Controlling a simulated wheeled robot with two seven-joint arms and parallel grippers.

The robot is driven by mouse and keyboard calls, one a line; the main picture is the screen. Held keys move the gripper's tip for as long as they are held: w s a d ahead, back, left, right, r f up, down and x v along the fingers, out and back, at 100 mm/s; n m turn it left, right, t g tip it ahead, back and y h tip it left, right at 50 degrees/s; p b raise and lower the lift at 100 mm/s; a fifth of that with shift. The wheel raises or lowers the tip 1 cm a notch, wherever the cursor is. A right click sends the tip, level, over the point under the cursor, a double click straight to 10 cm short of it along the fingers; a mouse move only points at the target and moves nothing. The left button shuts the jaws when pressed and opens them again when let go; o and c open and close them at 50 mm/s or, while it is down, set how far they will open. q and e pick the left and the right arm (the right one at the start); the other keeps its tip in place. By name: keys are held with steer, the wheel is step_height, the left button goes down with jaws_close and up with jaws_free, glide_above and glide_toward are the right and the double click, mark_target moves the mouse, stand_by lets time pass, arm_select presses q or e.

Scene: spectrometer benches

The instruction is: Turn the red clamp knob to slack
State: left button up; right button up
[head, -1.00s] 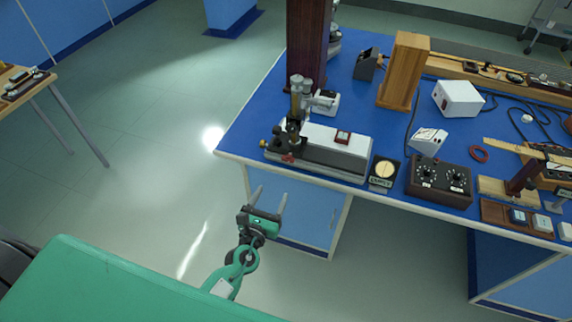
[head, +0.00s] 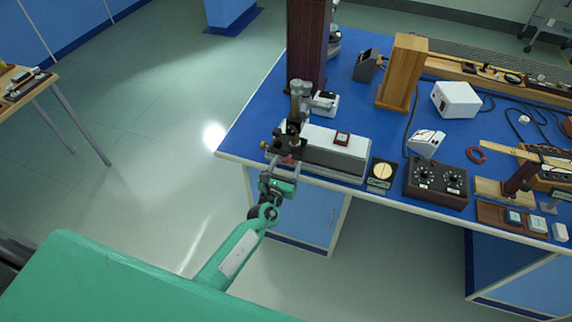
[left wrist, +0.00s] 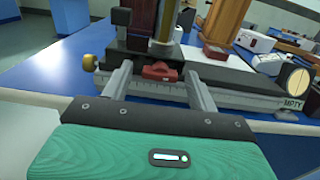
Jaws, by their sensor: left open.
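The red clamp knob (left wrist: 160,71) sits low on the front of the dark carriage of the bench instrument, in the middle of the left wrist view. In the head view it is a small red spot (head: 288,160) at the table's front edge. My left gripper (head: 282,168) is open in front of it. In the left wrist view its two fingers (left wrist: 158,84) stand to the left and right of the knob, and nothing is held. I cannot tell whether either finger touches the knob. My right gripper is not in view.
A grey-white rail body (head: 335,150) runs right from the carriage, with a brass knob (left wrist: 89,62) at its left end. A dial box marked EMPTY (head: 381,172) and a dark two-dial box (head: 437,182) stand farther right. Open floor lies left of the blue bench.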

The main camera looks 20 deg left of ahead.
arm_select(q)
steer(key=c, duration=1)
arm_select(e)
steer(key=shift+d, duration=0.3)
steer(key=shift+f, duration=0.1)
arm_select(q)
steer(key=shift+f, duration=0.1)
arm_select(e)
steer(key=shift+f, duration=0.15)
arm_select(q)
steer(key=shift+n+b, duration=4.25)
steer(key=shift+n, duration=4.65)
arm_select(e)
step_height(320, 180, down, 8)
